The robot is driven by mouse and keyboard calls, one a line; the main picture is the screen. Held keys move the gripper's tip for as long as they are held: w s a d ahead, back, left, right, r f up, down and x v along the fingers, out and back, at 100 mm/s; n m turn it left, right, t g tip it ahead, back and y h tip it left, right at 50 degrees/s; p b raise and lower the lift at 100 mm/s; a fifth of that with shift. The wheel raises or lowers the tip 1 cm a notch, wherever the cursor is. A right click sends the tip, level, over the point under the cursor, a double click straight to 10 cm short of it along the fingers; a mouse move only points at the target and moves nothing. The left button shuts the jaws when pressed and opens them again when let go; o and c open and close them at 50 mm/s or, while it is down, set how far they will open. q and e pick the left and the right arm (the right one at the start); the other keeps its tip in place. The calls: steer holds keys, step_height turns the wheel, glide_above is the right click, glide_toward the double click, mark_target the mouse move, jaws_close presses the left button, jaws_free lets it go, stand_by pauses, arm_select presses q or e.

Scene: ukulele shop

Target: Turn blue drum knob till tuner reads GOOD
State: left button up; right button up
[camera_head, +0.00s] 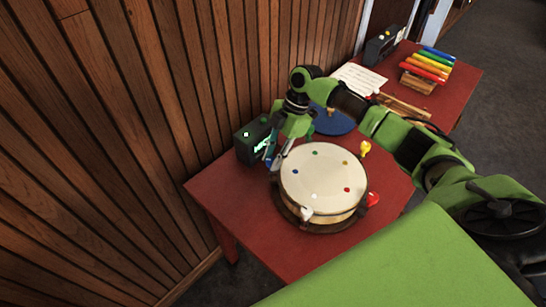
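A round drum (322,184) with a cream head and coloured dots near its rim stands on the red table. Yellow (365,148), red (372,199) and white (307,212) knobs stick out around it. My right gripper (274,156) reaches over the table from the right and points down at the drum's back-left edge, by the blue dot. The blue knob itself is not clearly visible there; the fingers cover that spot, and their gap is too small to judge. The dark tuner box (250,144) stands just left of the gripper. Its green display is lit but unreadable. My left gripper is out of view.
A blue disc (331,121) lies behind the drum, under my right arm. Farther back are a paper sheet (358,78), coloured bars on a wooden block (428,66) and a dark box (383,46). A wooden wall (150,120) borders the left. The red table's (222,192) front-left corner is clear.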

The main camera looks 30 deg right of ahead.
steer(key=o, duration=0.3)
steer(key=shift+r, duration=0.1)
steer(key=v, duration=1.2)
steer(key=shift+a, duration=0.1)
